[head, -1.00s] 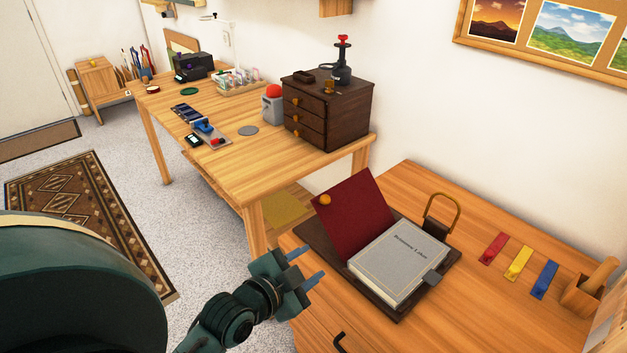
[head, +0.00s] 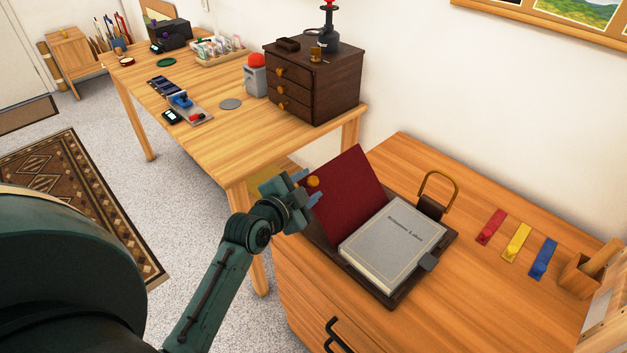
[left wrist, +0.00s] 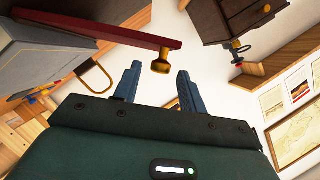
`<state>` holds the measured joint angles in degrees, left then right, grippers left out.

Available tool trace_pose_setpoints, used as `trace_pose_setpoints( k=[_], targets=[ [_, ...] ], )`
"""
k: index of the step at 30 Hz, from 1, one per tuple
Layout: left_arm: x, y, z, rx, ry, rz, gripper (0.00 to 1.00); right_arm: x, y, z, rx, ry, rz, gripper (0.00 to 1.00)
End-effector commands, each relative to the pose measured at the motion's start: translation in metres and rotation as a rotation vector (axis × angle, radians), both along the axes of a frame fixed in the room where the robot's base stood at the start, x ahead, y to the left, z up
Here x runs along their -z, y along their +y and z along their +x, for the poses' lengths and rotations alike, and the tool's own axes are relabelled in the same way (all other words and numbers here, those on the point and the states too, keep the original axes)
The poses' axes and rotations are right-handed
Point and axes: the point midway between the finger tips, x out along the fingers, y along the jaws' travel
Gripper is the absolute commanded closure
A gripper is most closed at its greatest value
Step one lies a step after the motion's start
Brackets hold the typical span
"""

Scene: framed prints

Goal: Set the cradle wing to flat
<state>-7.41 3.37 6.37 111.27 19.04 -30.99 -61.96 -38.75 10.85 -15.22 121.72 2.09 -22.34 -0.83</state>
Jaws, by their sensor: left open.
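The cradle wing is a dark red panel (head: 350,197) that stands raised and tilted on the left side of a dark brown cradle (head: 399,296). A brass knob (head: 313,181) sits near its outer edge. A grey book (head: 393,245) lies on the cradle beside the wing. My left gripper (head: 308,188) is open at the knob, with its blue fingers around or just short of it. In the left wrist view the knob (left wrist: 160,66) shows just ahead of the gap between the fingertips (left wrist: 158,82), and the red wing (left wrist: 95,30) is edge-on. My right gripper is not in view.
The cradle rests on a wooden cabinet top (head: 470,290). A brass arched handle (head: 440,188) stands behind the book. Red, yellow (head: 516,243) and blue tabs lie to the right. A wooden table (head: 215,150) with a dark drawer box (head: 312,85) stands behind left.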

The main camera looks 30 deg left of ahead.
Motion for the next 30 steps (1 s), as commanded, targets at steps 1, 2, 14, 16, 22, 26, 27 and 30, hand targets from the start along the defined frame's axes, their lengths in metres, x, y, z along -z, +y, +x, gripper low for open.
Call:
trace_pose_setpoints(
  k=[1, 2, 14, 16, 22, 26, 27, 30],
  targets=[
    [0.001, -0.001, 0.009, -0.001, -0.001, -0.004, 0.59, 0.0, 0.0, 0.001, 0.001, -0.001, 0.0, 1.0],
    [0.003, -0.001, 0.013, -0.001, -0.001, -0.003, 0.59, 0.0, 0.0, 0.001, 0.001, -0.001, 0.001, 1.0],
    [0.009, -0.001, 0.032, -0.001, -0.001, 0.0, 0.59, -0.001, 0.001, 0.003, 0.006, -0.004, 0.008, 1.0],
    [0.009, -0.001, 0.032, -0.001, -0.001, 0.0, 0.59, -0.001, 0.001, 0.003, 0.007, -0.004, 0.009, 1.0],
    [0.009, -0.001, 0.031, -0.001, -0.001, 0.0, 0.7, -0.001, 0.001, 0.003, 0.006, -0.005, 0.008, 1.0],
    [0.009, -0.001, 0.031, -0.001, -0.001, -0.001, 0.81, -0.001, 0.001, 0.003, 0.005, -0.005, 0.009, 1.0],
    [0.009, -0.001, 0.031, -0.001, -0.001, -0.001, 0.84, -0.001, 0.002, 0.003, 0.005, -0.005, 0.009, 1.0],
    [0.009, -0.001, 0.031, -0.001, -0.001, -0.001, 0.92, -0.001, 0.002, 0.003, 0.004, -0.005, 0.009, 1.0]
  ],
)
